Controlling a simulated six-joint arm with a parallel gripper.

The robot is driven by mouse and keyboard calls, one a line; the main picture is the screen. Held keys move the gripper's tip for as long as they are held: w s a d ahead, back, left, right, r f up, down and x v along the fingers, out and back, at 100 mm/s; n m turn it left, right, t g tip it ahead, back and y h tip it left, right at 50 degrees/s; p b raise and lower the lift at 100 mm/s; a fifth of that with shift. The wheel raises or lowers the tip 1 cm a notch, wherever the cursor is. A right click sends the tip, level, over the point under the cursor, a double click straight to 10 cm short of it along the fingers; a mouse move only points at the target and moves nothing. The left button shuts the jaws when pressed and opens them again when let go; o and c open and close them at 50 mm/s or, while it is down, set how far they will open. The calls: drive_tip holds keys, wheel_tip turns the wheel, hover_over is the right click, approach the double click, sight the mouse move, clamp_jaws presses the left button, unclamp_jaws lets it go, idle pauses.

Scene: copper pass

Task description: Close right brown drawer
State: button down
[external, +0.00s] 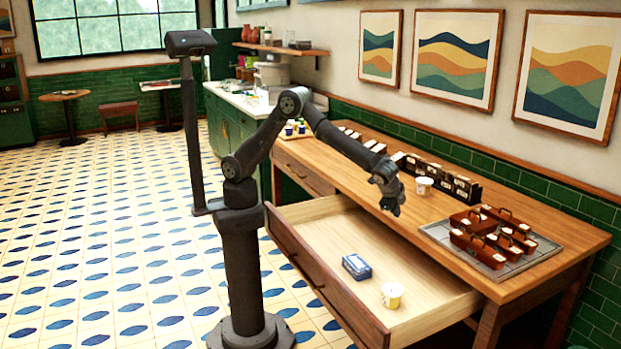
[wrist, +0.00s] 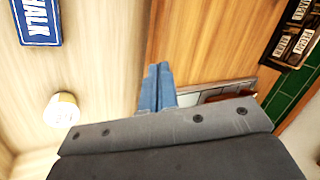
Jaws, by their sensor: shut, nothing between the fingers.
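The right brown drawer (external: 343,296) is pulled far out from the wooden table, with its pale inside open to view. My gripper (external: 392,207) is above the drawer near the table's front edge. Its blue-grey fingertips (wrist: 157,87) are together and empty. They appear over the line between drawer and tabletop, and touch cannot be told.
Another drawer (external: 303,175), to the left, is shut. Tiled floor lies free in front.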

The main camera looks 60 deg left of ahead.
drive_tip(key=s+d+r+m+t+h, duration=0.15)
drive_tip(key=s+d+m+h, duration=0.3)
drive_tip(key=s, duration=1.15)
drive_tip(key=s+d+r+m+t+h, duration=0.1)
drive_tip(key=s+d+m+t+h, duration=0.35)
drive_tip(key=s, duration=1.05)
drive_tip(key=s+d+r+m+t+h, duration=0.1)
drive_tip(key=s+d+m+h, duration=0.4)
drive_tip(key=s, duration=1.1)
approach(352, 320)
drive_tip(key=s+d+x, duration=0.1)
drive_tip(key=x, duration=0.4)
drive_tip(key=shift+w+a+f+h, duration=0.1)
drive_tip(key=shift+w+h, duration=0.1)
drive_tip(key=shift+w, duration=0.2)
drive_tip(key=shift+w+a+f+h, duration=0.1)
drive_tip(key=shift+w+h, duration=0.1)
drive_tip(key=shift+w, duration=0.2)
drive_tip(key=shift+w, duration=0.15)
